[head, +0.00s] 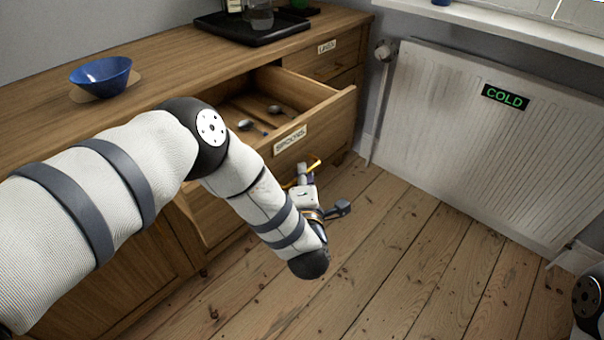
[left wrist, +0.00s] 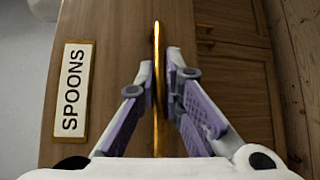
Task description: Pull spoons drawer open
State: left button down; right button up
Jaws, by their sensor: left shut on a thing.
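The spoons drawer (head: 346,104) is pulled out of the wooden cabinet, with its inside showing. Its front carries a white "SPOONS" label (head: 290,139), also seen in the left wrist view (left wrist: 73,90). Metal spoons (head: 276,109) lie inside. The drawer's brass bar handle (head: 315,163) is below the label. My left gripper (head: 302,174) is at the drawer front, shut on the handle. In the left wrist view the handle (left wrist: 156,35) runs between the two fingers. My left arm hides part of the drawer's left side. My right gripper is out of view.
A drawer labelled "LADLE" (head: 327,47) is closed at the back right. A blue bowl (head: 101,75) and a black tray (head: 255,34) stand on the countertop. A white radiator (head: 470,140) with a "COLD" sign is on the right wall. Floorboards (head: 420,260) in front are clear.

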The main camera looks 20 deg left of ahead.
pick_arm(q)
jog(key=c, duration=1.7)
grip_release()
jog(key=v, duration=1.2)
